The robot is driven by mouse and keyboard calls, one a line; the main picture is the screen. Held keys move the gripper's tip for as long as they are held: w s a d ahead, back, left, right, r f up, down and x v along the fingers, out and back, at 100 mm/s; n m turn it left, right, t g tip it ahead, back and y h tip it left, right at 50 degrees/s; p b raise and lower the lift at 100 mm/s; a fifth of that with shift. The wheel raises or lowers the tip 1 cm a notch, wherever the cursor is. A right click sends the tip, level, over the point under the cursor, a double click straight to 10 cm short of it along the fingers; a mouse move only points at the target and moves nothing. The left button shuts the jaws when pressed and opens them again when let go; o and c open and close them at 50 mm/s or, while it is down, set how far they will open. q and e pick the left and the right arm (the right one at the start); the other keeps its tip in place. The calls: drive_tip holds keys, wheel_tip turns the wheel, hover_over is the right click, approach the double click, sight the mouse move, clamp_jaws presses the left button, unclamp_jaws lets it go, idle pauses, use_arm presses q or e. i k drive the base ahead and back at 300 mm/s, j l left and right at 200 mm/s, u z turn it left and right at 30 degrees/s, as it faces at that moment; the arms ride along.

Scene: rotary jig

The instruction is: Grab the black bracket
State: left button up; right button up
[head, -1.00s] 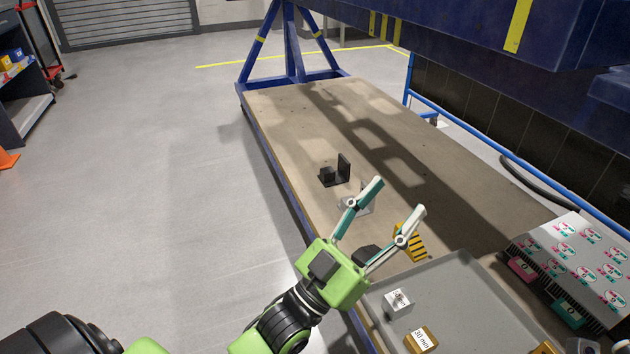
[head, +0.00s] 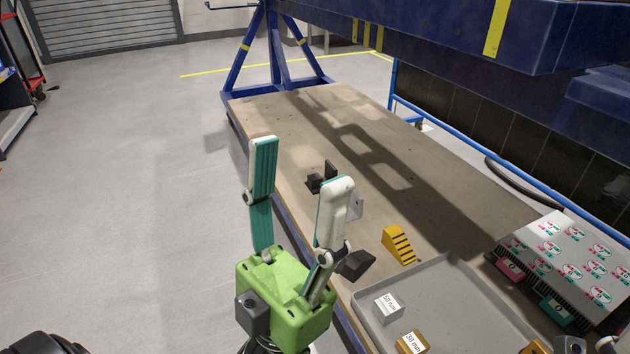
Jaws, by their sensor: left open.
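The black bracket (head: 329,172) stands on the tan bench top (head: 378,132), an upright plate beside a low block. It lies just beyond the right finger of my left gripper, in the picture, and that finger's tip is close below it. My left gripper (head: 298,162) is open and empty, fingers spread and pointing up the picture toward the far end of the bench. Its left finger overlaps the bench's left edge. I cannot tell the height of the gripper above the bench.
A silver bracket (head: 356,205) is partly hidden behind the right finger. A dark block (head: 357,264) and a yellow stepped block (head: 397,246) stand nearby. A grey tray (head: 453,292) holds labelled blocks. The blue beam (head: 440,35) overhangs the bench's right side. The far bench top is clear.

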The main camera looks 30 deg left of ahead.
sight(314, 181)
drive_tip(key=i+j, duration=0.2)
drive_tip(key=j, duration=0.15)
drive_tip(key=i+j, duration=0.2)
drive_tip(key=j, duration=0.2)
drive_tip(key=i+j, duration=0.25)
drive_tip(key=i+j+z, duration=0.1)
drive_tip(key=j, duration=0.35)
drive_tip(key=i+j, duration=0.5)
drive_tip(key=j, duration=0.25)
drive_tip(key=i+j, duration=0.2)
drive_tip(key=j, duration=0.2)
